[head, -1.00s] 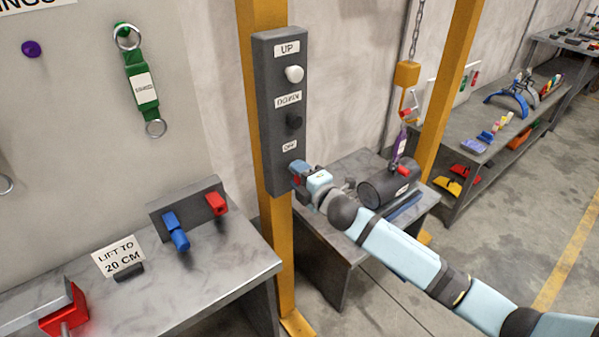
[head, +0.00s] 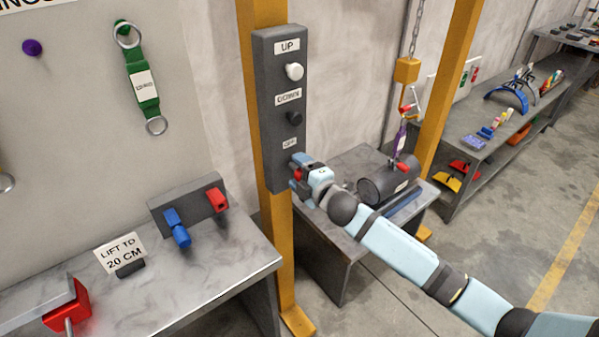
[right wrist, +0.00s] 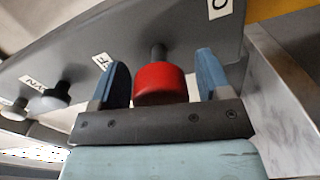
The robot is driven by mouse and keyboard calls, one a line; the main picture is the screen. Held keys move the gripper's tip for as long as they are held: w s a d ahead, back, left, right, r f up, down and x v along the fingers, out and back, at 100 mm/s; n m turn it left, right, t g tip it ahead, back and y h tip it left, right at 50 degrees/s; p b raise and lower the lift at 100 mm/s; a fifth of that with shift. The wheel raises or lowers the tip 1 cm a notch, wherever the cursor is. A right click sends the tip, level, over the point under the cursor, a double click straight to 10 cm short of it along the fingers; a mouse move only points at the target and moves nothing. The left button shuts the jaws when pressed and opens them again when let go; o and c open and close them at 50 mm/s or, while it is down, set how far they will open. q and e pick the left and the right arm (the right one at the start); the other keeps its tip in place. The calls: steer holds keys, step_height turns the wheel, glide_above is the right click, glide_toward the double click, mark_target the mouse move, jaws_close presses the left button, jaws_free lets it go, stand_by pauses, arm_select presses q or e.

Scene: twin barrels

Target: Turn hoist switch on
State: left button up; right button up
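The dark grey hoist control box (head: 277,75) is fixed to a yellow post. It has a white UP button (head: 294,71), a black DOWN button (head: 294,118) and an OFF label (head: 289,143). Its red switch knob (right wrist: 160,83) stands between two labels in the right wrist view; the label at the right is cut off, showing an "O". My right gripper (head: 299,173) is at the lower end of the box. Its blue fingers stand on either side of the red knob, with a visible gap on each side. The head view mostly hides the knob. My left gripper is not in view.
A purple-strapped dark cylinder (head: 388,183) is at the hoist hook over a grey bench (head: 335,250), behind my right arm. A table (head: 200,275) at the left carries blue and red clamps and a "LIFT TO 20 CM" sign (head: 122,253). Shelves (head: 480,150) stand at the right.

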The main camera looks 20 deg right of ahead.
steer(key=b+v, duration=0.1)
steer(key=v, duration=1.2)
steer(key=shift+s, duration=0.4)
steer(key=shift+d, duration=0.15)
